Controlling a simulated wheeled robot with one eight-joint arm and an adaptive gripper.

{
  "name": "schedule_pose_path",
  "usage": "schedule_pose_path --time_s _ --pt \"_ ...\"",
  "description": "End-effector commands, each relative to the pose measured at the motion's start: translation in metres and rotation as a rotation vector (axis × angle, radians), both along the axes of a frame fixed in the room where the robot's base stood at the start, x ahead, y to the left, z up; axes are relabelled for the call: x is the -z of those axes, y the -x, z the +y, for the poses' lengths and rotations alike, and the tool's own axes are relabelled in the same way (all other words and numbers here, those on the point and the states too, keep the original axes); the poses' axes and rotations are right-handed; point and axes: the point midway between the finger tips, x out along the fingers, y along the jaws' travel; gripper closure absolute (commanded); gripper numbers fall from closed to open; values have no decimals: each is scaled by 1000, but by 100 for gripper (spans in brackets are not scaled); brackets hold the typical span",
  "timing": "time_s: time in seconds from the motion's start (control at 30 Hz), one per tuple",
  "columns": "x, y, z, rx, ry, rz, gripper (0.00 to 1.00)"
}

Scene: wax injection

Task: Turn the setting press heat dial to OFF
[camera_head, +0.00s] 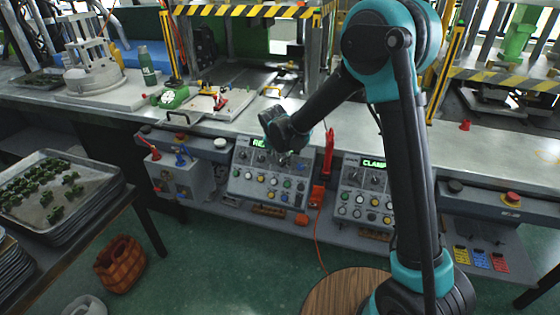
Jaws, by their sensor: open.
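A grey control panel (240,185) with a green display starting "RE" stands below the bench, left of centre. It has dark dials in its upper part and several coloured buttons below. A second panel (345,200) with a display reading "CLAMP" stands to its right, with similar dark dials (352,175). I cannot read any dial labels or settings, or tell which dial is the heat dial. My gripper (287,152) is open at the upper right of the left panel, close to its face. It hides part of the display and dials. I cannot tell whether it touches a dial.
A red handle (328,155) stands upright between the panels, with an orange cable below. A box with red and blue levers (180,172) is left of the panels. Green pieces lie on a tray (100,205) at the left. A brown basket (120,264) stands on the floor.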

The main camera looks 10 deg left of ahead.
Motion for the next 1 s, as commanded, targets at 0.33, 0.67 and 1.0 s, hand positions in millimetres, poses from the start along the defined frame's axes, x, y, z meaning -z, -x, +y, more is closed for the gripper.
schedule_pose_path --time_s 0.33,0.67,1.0 --pt "3 -1 0 0 0 0 54" --pt "3 -1 0 0 0 0 96" --pt "2 -1 0 -20 23 1 100"
